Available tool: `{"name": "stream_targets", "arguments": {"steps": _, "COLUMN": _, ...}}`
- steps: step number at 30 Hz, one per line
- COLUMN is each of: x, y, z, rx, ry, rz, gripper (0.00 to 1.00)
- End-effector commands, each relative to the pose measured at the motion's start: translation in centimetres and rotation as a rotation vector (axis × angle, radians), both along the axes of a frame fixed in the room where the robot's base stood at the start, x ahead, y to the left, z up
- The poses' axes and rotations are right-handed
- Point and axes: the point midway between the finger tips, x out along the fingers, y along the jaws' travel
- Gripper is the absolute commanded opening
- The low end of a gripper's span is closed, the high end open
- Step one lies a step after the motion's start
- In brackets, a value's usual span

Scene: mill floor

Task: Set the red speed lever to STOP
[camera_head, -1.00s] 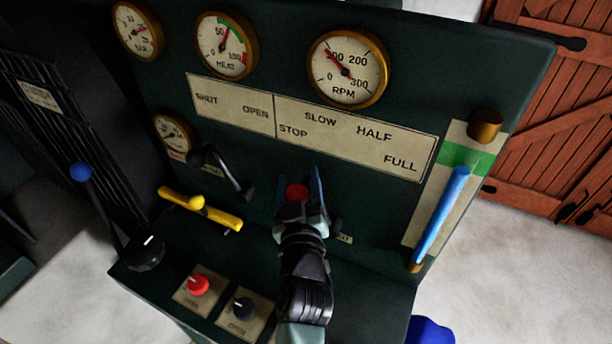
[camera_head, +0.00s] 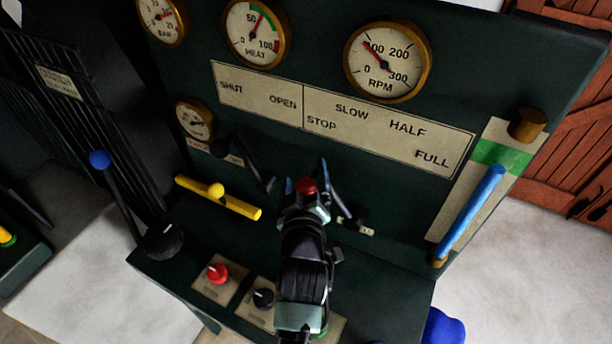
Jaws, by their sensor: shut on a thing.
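The red knob (camera_head: 306,186) of the speed lever sits between the fingertips of my gripper (camera_head: 307,183), which is shut on it. The knob is below and slightly left of the word STOP on the cream label plate (camera_head: 390,149), which also reads SLOW, HALF and FULL. My gripper and wrist hide much of the lever's shaft. A dark rod shows just right of the gripper; I cannot tell whether it belongs to the lever. The RPM gauge (camera_head: 387,61) needle points near 100.
A dark crank (camera_head: 245,163) and a yellow bar handle (camera_head: 218,197) are close on the left. A blue handle (camera_head: 470,214) stands on the right. Red (camera_head: 217,273) and black (camera_head: 264,298) knobs sit on the ledge below. A blue-knobbed lever (camera_head: 118,196) is at far left.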

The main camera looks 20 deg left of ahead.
Motion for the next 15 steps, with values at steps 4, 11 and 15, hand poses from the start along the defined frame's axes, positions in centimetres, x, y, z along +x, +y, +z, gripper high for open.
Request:
{"name": "stream_targets", "arguments": {"steps": 4, "x": -0.1, "y": 0.1, "z": -0.2, "rx": -0.001, "ry": 0.004, "rz": 0.003, "gripper": 0.81}}
{"name": "stream_targets", "arguments": {"steps": 11, "x": -0.2, "y": -0.1, "z": -0.1, "rx": -0.001, "ry": 0.001, "rz": 0.000, "gripper": 0.81}}
{"name": "stream_targets", "arguments": {"steps": 15, "x": -1.2, "y": -0.6, "z": 0.1, "rx": 0.000, "ry": 0.001, "rz": -0.002, "gripper": 0.81}}
